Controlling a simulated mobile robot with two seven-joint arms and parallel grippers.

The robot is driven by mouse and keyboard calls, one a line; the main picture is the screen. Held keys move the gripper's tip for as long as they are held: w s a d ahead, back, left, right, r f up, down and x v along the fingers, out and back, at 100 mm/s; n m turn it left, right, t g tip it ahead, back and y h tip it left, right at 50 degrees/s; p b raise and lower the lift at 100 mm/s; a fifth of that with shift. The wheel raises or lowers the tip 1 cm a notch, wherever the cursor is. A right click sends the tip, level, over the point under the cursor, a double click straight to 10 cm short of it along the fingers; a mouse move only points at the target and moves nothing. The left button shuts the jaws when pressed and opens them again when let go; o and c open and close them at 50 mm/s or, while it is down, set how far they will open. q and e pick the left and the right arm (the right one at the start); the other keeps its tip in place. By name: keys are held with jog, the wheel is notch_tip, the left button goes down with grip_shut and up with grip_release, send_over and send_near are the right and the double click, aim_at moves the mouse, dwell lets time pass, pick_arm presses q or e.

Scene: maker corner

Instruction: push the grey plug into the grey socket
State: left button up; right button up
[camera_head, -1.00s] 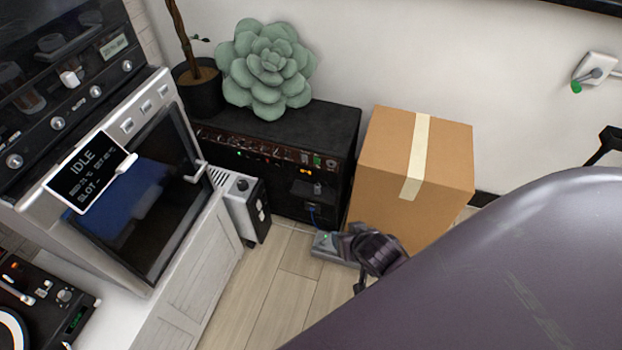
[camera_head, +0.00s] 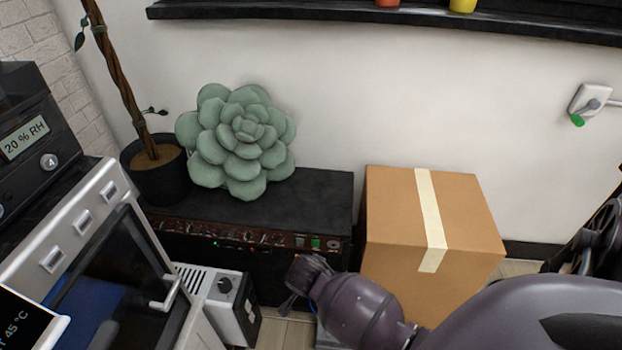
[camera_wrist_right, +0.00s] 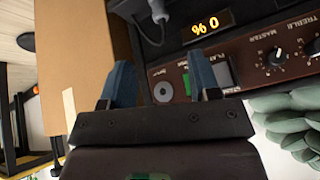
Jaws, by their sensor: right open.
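My right gripper (camera_head: 300,280) reaches in from the right in front of the black amplifier. In the right wrist view its two blue-grey fingers (camera_wrist_right: 160,75) are apart with nothing between them. A round grey fitting (camera_wrist_right: 162,92), possibly the socket, sits on the amplifier panel beside a green button, just beyond the fingers. It also shows small in the head view (camera_head: 333,243). A small pale grey piece with a dark cable (camera_wrist_right: 155,10), possibly the plug, is at the wrist view's top edge, apart from the fingers. My arm hides the lower amplifier front in the head view. My left gripper is not in view.
A taped cardboard box (camera_head: 400,240) stands close on the right. A white unit (camera_head: 225,300) and an oven (camera_head: 110,260) crowd the left. Little floor shows.

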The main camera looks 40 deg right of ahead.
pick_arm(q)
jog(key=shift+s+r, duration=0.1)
pick_arm(e)
jog(key=shift+w, duration=0.15)
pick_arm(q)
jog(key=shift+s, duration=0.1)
pick_arm(e)
jog(key=b+x, duration=0.1)
jog(key=x, duration=0.2)
jog(key=b+x, duration=0.2)
jog(key=x, duration=0.1)
jog(key=b+x, duration=0.1)
jog(key=x, duration=0.2)
jog(key=shift+d+f+b, duration=0.15)
jog(key=shift+f+b, duration=0.15)
jog(key=shift+f, duration=0.05)
jog(key=shift+d+f, duration=0.2)
jog(key=shift+f, duration=0.1)
jog(key=shift+w+d+f, duration=0.1)
jog(key=shift+w, duration=0.05)
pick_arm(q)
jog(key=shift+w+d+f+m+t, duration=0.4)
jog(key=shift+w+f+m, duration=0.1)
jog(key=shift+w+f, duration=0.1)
pick_arm(e)
jog(key=shift+w, duration=0.15)
